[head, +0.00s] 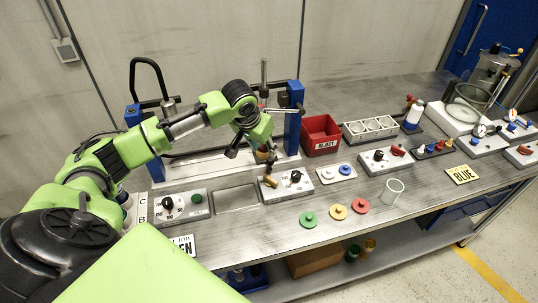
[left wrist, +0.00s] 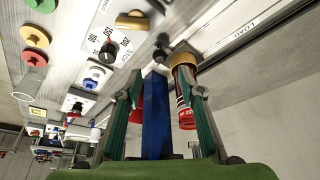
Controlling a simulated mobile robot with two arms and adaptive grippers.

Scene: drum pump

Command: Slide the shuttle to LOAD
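My left gripper (head: 252,148) reaches from the left over the pale rail base (head: 168,171) between two blue posts (head: 293,112). In the left wrist view its two fingers stand apart, and a blue upright (left wrist: 156,118) shows between them. A red cylinder with a tan top (left wrist: 184,82) is close beside the right finger; I cannot tell whether they touch. A tan piece (head: 264,154) shows at the fingertips in the head view. The word LOAD (left wrist: 238,46) is printed along the white rail. I cannot clearly pick out the shuttle, which the gripper may partly hide. My right gripper is not in view.
A dial panel (head: 312,184) with a brass-coloured handle (head: 271,181) is just in front of the gripper. A red bin (head: 320,136) stands right of the posts. Green, yellow and red discs (head: 338,212) and a clear cup (head: 394,191) lie towards the front edge.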

